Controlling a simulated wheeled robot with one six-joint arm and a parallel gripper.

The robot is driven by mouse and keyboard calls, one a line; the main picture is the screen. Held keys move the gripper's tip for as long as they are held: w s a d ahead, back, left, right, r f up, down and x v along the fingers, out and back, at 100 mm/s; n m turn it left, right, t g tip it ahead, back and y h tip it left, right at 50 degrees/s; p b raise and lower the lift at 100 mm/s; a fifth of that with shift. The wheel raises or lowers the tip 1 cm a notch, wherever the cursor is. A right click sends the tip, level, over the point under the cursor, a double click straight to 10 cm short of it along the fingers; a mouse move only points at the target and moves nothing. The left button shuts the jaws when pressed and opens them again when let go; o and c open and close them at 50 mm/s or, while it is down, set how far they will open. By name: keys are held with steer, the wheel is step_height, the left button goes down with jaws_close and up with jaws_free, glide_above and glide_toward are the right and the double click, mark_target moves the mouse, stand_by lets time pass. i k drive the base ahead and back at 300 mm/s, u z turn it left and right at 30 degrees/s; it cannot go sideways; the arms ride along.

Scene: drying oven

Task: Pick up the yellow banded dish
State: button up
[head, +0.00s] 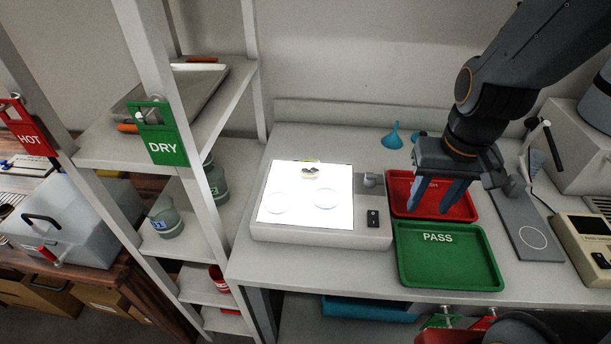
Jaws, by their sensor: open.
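A small dish with a yellowish rim and dark contents (310,173) sits near the back of the bright white light panel (264,215); it looks like the yellow banded dish, though it is small and washed out by the glare. Two clear round outlines, likely dishes or lids, lie nearer the front of the panel, one at the left (276,203) and one at the right (326,199). My gripper (430,200) is open and empty, pointing down over the red tray, to the right of the panel and apart from the dish.
The red tray (399,184) stands behind the green PASS tray (450,275). A grey plate (535,232) and a beige instrument (588,240) are at the right. Blue funnel (393,137) stands behind. A shelf post with the green DRY sign (162,148) rises at the left.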

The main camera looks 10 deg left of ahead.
mark_target(308, 171)
steer(key=u, duration=0.85)
steer(key=k, duration=1.3)
steer(key=u, duration=0.55)
steer(key=i, duration=1.55)
steer(key=z, duration=0.65)
